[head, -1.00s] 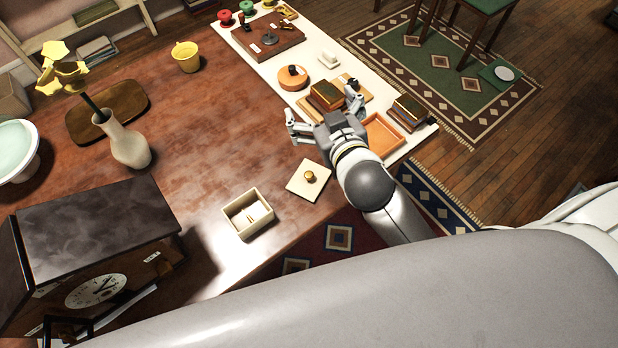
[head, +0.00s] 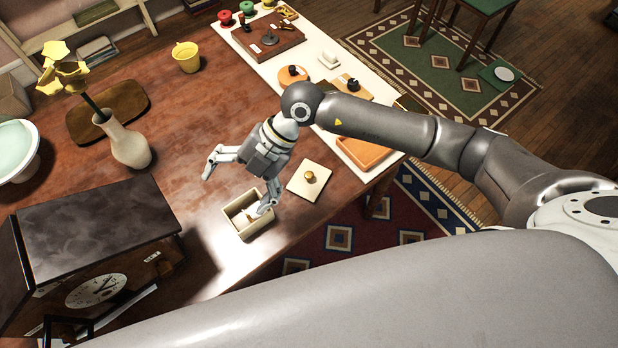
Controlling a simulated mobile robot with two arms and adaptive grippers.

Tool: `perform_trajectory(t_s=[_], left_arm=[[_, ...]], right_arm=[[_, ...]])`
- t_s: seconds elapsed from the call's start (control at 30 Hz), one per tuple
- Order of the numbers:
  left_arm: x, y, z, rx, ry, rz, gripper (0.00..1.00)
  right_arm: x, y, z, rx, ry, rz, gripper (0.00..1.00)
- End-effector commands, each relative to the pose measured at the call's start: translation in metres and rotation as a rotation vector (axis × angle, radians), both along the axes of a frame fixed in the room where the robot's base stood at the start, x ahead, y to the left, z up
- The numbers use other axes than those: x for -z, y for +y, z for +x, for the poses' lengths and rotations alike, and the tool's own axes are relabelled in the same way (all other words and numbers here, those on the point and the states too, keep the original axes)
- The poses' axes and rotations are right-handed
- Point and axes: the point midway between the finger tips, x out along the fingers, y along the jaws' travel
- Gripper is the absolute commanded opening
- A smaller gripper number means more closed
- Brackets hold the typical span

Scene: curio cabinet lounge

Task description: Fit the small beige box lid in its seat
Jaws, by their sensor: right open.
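The small beige box lid (head: 302,187), a flat square with a round brass knob, lies on the wooden table near its front edge. The open beige box (head: 260,229) stands to the left of the lid, apart from it. A small pale item shows inside the box. My right gripper (head: 236,191) is open, with its fingers spread. It hangs over the box area, left of the lid. One fingertip overlaps the box's right side in the picture; I cannot tell whether it touches. The box's right interior is partly hidden. My left gripper is not in view.
A dark clock (head: 95,235) stands left of the box. A cream vase (head: 128,143) with yellow flowers and a yellow cup (head: 186,57) stand farther back. A white strip (head: 262,65) at the right holds several items, partly behind my right arm. The table's middle is clear.

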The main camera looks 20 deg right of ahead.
Motion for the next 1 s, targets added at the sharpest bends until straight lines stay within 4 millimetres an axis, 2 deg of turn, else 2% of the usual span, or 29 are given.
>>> perform_trajectory(t_s=[0.03,0.1,0.2,0.33,0.47,0.7,0.87,1.0], left_arm=[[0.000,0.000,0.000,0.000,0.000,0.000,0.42],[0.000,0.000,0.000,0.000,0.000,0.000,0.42],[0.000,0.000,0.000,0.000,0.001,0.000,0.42],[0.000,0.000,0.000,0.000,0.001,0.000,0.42],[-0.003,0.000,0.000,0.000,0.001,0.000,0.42],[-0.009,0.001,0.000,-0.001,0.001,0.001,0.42],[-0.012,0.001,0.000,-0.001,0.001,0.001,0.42],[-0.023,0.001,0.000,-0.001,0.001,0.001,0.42]], right_arm=[[0.015,-0.029,0.014,0.020,-0.011,-0.146,1.00],[0.032,-0.069,0.030,0.061,-0.016,-0.335,1.00],[0.041,-0.119,0.048,0.130,-0.027,-0.545,1.00],[0.042,-0.157,0.062,0.197,-0.038,-0.698,1.00],[0.051,-0.168,0.064,0.218,-0.036,-0.743,1.00],[0.088,-0.168,0.064,0.216,-0.035,-0.739,1.00],[0.099,-0.167,0.063,0.214,-0.038,-0.738,1.00],[0.114,-0.168,0.059,0.213,-0.034,-0.739,1.00]])
